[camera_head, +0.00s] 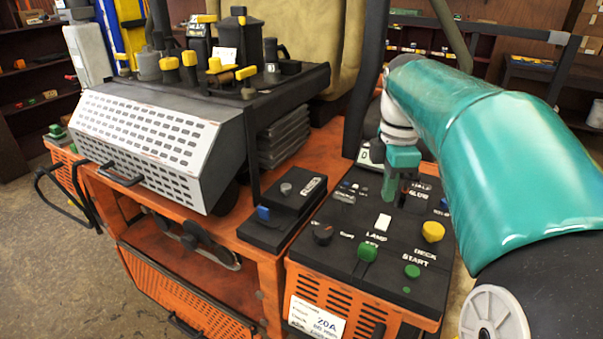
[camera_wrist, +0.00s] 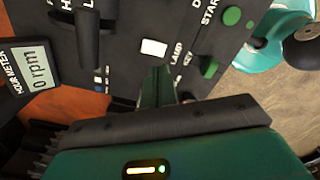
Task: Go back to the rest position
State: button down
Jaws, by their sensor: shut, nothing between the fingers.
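My gripper (camera_head: 391,190) is teal and points down over the black control panel (camera_head: 340,268) of an orange machine. In the wrist view its green fingers (camera_wrist: 158,88) are together with nothing between them, close to the white switch (camera_wrist: 153,47). I cannot tell whether the fingertips touch the panel. A black lever (camera_wrist: 88,38) stands beside the fingers in the wrist view. My teal arm covers the panel's right side in the head view.
The panel carries a yellow knob (camera_head: 433,231), green knobs (camera_head: 367,252) and a black knob (camera_head: 323,234). A meter (camera_wrist: 30,82) reads "0 rpm". A small black box (camera_head: 283,212) with a blue switch, a perforated grey cover (camera_head: 140,140) and a loaded black tray (camera_head: 290,82) are to the left.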

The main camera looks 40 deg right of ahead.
jog(key=w+a+f+m+t, duration=0.1)
jog(key=a, duration=0.4)
jog(key=w+a+f+m+t, duration=0.1)
jog(key=w+a+m, duration=0.1)
jog(key=a, duration=0.3)
jog(key=w+a+f+m+t, duration=0.1)
jog(key=a, duration=0.4)
jog(key=shift+w+a+f+m, duration=0.15)
jog(key=shift+a+m, duration=0.15)
jog(key=shift+a, duration=0.05)
jog(key=s+a+f+m+t, duration=0.1)
jog(key=a+f+m, duration=0.1)
jog(key=a, duration=0.5)
jog(key=s+a+f+m+t, duration=0.1)
jog(key=a+f+m, duration=0.2)
jog(key=a, duration=0.4)
jog(key=shift+a+m+t, duration=0.3)
jog(key=shift+a+m, duration=0.05)
jog(key=shift+m, duration=0.15)
jog(key=shift+s, duration=0.2)
